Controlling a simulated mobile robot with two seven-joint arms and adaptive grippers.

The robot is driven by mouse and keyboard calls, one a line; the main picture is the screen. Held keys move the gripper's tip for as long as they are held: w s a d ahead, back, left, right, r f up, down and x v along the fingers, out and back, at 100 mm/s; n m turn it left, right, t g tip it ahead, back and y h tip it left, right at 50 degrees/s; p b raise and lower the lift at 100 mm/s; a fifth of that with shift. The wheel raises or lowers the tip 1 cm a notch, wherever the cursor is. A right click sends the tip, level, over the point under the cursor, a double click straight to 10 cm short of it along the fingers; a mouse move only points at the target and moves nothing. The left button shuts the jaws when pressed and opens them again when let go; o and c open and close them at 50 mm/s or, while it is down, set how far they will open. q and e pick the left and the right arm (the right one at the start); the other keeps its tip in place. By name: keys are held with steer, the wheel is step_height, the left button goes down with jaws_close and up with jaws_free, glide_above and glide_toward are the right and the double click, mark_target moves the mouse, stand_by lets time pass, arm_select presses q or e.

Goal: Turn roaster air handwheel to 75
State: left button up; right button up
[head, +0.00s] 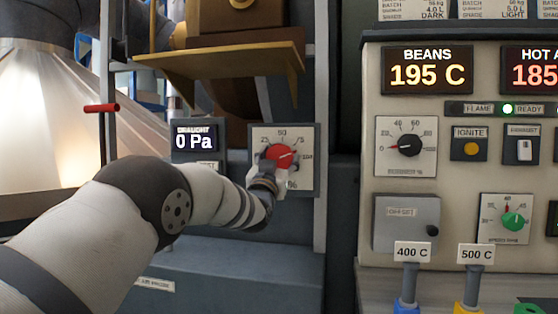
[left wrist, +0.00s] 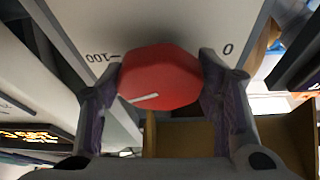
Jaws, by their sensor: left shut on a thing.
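The red roaster air handwheel (head: 281,154) sits on a pale square dial plate (head: 308,134) marked in percent, left of the control cabinet. My left gripper (head: 268,170) reaches it from below left and is shut on it. In the left wrist view the red handwheel (left wrist: 160,72) is between the two fingers of my left gripper (left wrist: 160,84), upside down, with the 100 mark on the left and 0 on the right. The wheel's white line points right in the head view, toward the 75 to 100 side; the exact value cannot be read. My right gripper is out of view.
A draught display (head: 195,141) reading 0 Pa is left of the dial. A brown tray-like ledge (head: 225,68) juts out above. The cabinet on the right carries a black knob (head: 410,145), a green knob (head: 513,221) and a BEANS display (head: 427,70) reading 195 C.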

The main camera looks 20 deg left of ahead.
arm_select(q)
steer(key=shift+d+n+g+y, duration=0.1)
steer(key=shift+n+g+y, duration=0.1)
steer(key=shift+n+y, duration=1.05)
steer(key=shift+n+g+y, duration=0.2)
steer(key=shift+n+y, duration=0.25)
steer(key=shift+n, duration=1.8)
steer(key=o, duration=1.2)
steer(key=shift+c, duration=0.2)
steer(key=v, duration=1.2)
steer(key=shift+d+r, duration=0.1)
